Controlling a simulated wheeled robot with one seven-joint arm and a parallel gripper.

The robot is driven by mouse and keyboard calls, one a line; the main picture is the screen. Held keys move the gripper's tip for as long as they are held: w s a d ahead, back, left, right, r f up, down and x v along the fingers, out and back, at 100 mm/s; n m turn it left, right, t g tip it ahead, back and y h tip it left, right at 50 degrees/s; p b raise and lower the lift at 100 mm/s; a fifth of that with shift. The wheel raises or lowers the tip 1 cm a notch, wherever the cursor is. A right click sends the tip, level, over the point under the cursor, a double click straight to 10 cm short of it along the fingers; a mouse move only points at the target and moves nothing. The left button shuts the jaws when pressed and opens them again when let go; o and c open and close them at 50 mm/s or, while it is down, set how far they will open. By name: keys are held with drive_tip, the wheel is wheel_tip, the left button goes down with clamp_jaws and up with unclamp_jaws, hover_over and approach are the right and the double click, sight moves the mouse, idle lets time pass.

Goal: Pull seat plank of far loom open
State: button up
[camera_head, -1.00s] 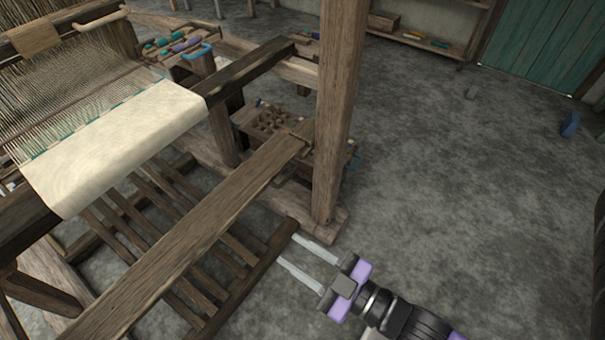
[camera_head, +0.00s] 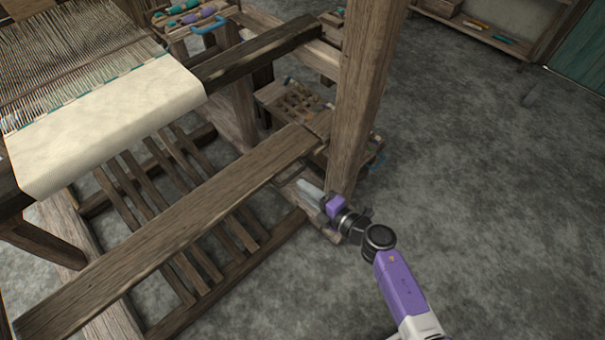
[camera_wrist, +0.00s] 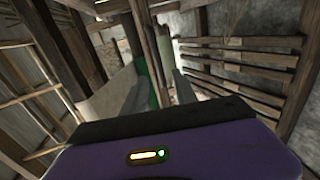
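The seat plank (camera_head: 180,225) is a long, bare brown board running diagonally from the lower left to the base of the upright post in the head view. It appears to be in one piece and level. My gripper (camera_head: 304,186) is just right of and below the plank's far end, in front of the post. The wrist view shows its two pale fingers (camera_wrist: 160,92) apart, with a narrow dark wooden member beyond them. I see no grip on the plank. Whether a finger touches it I cannot tell.
A thick upright post (camera_head: 366,90) stands close to my gripper. White cloth (camera_head: 105,125) on the loom lies to the left, with treadle slats (camera_head: 205,215) below the plank. A box of small items (camera_head: 300,100) sits behind.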

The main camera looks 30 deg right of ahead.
sight(290, 178)
drive_tip(key=b+x, duration=0.1)
drive_tip(key=x, duration=0.6)
drive_tip(key=shift+w+a+b, duration=0.1)
drive_tip(key=shift+w+b, duration=0.15)
drive_tip(key=shift+b, duration=0.05)
drive_tip(key=shift+c, duration=0.2)
clamp_jaws()
idle(1.0)
